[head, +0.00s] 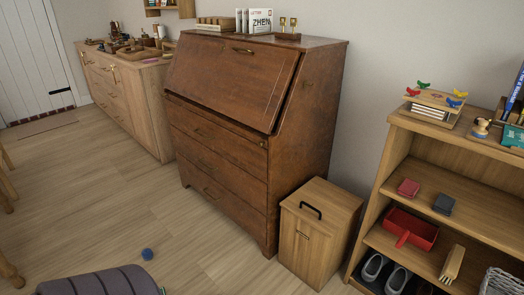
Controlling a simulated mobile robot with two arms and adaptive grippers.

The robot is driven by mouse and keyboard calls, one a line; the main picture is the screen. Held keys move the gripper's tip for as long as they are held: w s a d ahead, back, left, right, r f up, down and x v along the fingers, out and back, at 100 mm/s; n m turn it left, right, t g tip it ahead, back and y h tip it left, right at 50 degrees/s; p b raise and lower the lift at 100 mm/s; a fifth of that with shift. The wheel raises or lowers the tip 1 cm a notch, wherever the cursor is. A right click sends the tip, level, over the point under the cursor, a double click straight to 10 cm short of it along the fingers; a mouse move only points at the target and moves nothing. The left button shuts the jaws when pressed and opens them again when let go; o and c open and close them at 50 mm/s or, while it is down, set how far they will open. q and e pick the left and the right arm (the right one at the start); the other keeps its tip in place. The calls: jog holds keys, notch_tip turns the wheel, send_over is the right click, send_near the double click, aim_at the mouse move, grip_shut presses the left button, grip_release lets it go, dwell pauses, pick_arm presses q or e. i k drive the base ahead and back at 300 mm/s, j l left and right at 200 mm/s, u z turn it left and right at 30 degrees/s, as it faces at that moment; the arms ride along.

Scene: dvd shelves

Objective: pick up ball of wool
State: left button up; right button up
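A small blue ball (147,254), which looks like the ball of wool, lies on the wooden floor at the lower left of the head view. It sits just beyond a dark grey, striped, rounded object (100,283) at the bottom edge, with a narrow gap between them. It is too small to make out any strands. Neither of my grippers shows in the head view.
A brown bureau (225,85) stands at the centre, with a wooden bin (318,226) on its right. A low shelf unit (390,178) stands at the right, a sideboard (135,105) at the back left. Chair legs (10,272) show at the left edge. The floor (90,200) between is clear.

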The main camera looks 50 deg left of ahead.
aim_at(146, 254)
jog(key=u, duration=2.6)
